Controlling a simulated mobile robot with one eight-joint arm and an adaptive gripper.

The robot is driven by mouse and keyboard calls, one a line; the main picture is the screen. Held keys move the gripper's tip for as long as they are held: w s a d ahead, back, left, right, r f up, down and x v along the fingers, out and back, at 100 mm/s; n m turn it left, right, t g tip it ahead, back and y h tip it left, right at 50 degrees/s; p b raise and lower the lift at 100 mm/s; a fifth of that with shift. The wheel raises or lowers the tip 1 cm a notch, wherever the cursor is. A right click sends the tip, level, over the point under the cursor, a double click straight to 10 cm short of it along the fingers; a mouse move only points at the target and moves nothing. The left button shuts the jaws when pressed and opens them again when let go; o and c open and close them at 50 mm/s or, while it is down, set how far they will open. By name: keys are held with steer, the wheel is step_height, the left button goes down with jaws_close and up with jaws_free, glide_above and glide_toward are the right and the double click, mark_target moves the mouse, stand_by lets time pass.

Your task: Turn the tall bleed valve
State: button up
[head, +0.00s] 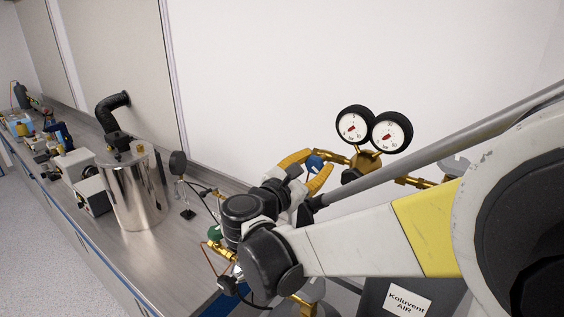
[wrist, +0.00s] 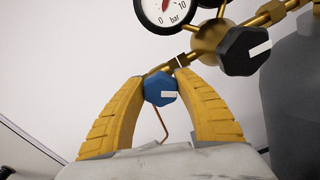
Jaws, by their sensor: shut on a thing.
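A blue faceted knob with a white mark (wrist: 160,88) sits on the brass pipework below the gauges in the wrist view; it also shows in the head view (head: 315,162). I take it for the bleed valve's handle, but no label confirms this. My gripper (wrist: 163,80) has its two yellow ribbed fingers on either side of the blue knob and is shut on it. In the head view my gripper (head: 313,168) reaches the knob from the lower left. The knob's sides are partly hidden by the fingers.
A brass regulator (wrist: 208,42) carries two round gauges (head: 353,125) and a black knob (wrist: 245,50) close right of my gripper. A grey cylinder (wrist: 295,100) stands at right. A steel vessel (head: 135,195) and several devices line the bench at left.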

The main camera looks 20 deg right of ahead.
steer(key=m+b, duration=0.2)
steer(key=m, duration=0.5)
steer(key=shift+s+f, duration=0.1)
steer(key=m+b, duration=0.1)
steer(key=m, duration=0.3)
steer(key=shift+d, duration=0.1)
steer(key=m+b, duration=0.1)
steer(key=m, duration=0.2)
steer(key=shift+m, duration=0.3)
steer(key=m, duration=0.3)
steer(key=shift+f+m, duration=0.1)
steer(key=shift+m, duration=0.2)
steer(key=m+b, duration=0.1)
steer(key=m, duration=0.2)
steer(key=shift+m, duration=0.3)
steer(key=m, duration=0.4)
steer(key=shift+b, duration=0.3)
steer(key=shift+m, duration=1.8)
